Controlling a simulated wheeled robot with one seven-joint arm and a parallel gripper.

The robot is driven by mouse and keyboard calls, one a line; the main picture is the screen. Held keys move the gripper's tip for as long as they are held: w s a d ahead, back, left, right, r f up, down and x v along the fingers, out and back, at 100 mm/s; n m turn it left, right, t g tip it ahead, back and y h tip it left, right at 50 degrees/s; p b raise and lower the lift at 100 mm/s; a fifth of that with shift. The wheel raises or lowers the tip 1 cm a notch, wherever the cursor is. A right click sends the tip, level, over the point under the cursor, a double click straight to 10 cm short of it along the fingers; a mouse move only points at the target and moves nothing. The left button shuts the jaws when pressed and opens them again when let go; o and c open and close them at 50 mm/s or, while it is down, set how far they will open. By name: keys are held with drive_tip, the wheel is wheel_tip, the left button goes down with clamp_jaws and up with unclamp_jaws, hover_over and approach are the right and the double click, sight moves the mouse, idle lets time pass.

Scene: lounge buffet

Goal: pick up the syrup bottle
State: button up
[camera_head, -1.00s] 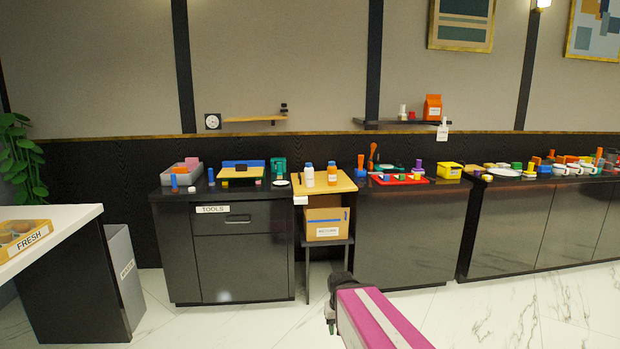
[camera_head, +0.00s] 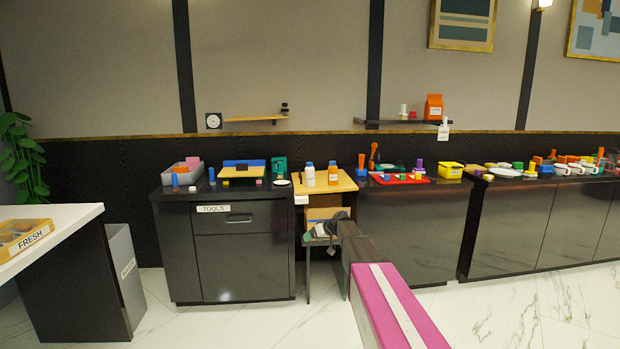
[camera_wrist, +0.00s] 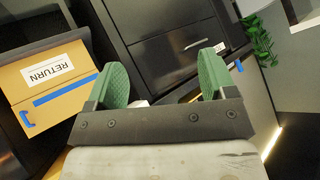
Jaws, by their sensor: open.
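No label is readable at this size, so I cannot tell which is the syrup bottle. My gripper (camera_head: 322,232) is below and in front of the board, apart from both bottles. In the wrist view my gripper (camera_wrist: 162,78) shows two green finger pads spread apart with nothing between them. No bottle shows in the wrist view.
A cardboard box marked RETURN (camera_wrist: 47,82) sits under the board (camera_head: 344,186), close to my gripper. A dark cabinet with a drawer (camera_head: 237,219) stands left of it. A grey bin with blocks (camera_head: 182,176) and a red tray (camera_head: 400,181) flank the board.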

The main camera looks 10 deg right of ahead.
drive_tip(key=w+d+r+n+t+y, duration=0.15)
drive_tip(key=w+r, duration=0.25)
drive_tip(key=w, duration=0.4)
drive_tip(key=w+d+r+t+y, duration=0.1)
drive_tip(key=w+d+r, duration=0.1)
drive_tip(key=w+r, duration=0.45)
drive_tip(key=n+t+y, duration=0.1)
drive_tip(key=n+t, duration=0.1)
drive_tip(key=t, duration=0.3)
approach(309, 164)
drive_tip(key=w+d+f, duration=0.1)
drive_tip(key=w+f, duration=0.1)
drive_tip(key=shift+r+x, duration=0.25)
drive_tip(key=shift+x, duration=1.45)
drive_tip(key=shift+r+x, duration=0.25)
drive_tip(key=shift+x, duration=1.5)
drive_tip(key=shift+r+x, duration=0.25)
drive_tip(key=shift+x, duration=1.45)
drive_tip(key=shift+s+a, duration=0.15)
drive_tip(key=shift+s, duration=0.05)
clamp_jaws()
